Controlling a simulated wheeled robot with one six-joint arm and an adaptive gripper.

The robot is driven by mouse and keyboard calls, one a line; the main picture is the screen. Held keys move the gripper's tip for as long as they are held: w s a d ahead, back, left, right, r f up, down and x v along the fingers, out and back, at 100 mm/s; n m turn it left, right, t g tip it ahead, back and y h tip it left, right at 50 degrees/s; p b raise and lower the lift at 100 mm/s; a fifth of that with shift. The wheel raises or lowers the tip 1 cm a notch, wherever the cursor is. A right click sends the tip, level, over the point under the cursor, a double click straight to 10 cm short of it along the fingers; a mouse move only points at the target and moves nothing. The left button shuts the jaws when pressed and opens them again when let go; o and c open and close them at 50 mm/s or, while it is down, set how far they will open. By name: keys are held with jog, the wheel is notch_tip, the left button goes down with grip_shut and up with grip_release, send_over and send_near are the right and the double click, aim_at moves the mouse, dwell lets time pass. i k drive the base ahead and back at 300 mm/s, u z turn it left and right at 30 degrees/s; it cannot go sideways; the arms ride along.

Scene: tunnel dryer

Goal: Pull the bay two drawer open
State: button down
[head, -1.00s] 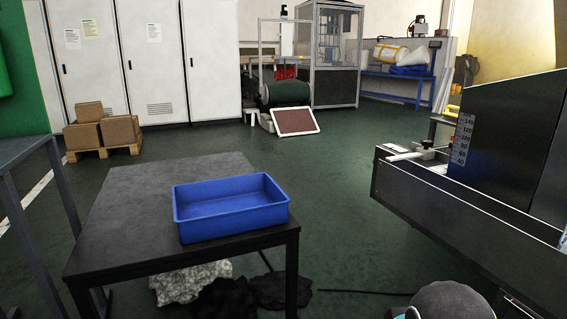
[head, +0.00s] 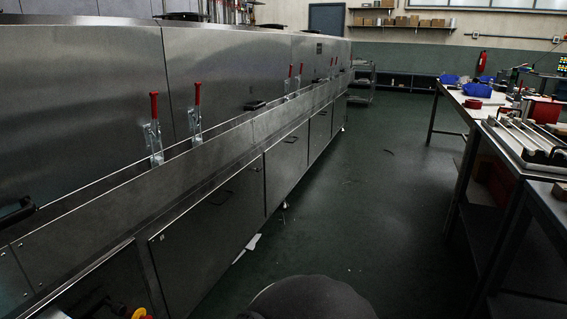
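The long steel tunnel dryer (head: 90,100) runs along the left side of the head view and away from me. Below its ledge is a row of dark drawer-like fronts with black handles. The nearest full front (head: 205,235) has a handle near its top edge. A second front (head: 286,165) and a third front (head: 319,132) follow farther off. All these fronts look flush and closed. I cannot read any bay number, so I cannot tell which one is bay two. My gripper is not in view.
Red-handled clamps (head: 154,130) stand along the dryer's ledge. A workbench (head: 490,115) with blue bins and tools stands on the right. The green aisle floor (head: 370,200) between is mostly clear, with small white scraps by the dryer's foot. A wheeled rack (head: 361,82) stands at the far end.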

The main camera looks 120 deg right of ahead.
aim_at(286, 161)
jog(key=z, duration=4.65)
jog(key=i, duration=2.4)
jog(key=u, duration=0.25)
jog(key=i, duration=1.1)
jog(key=u, duration=0.2)
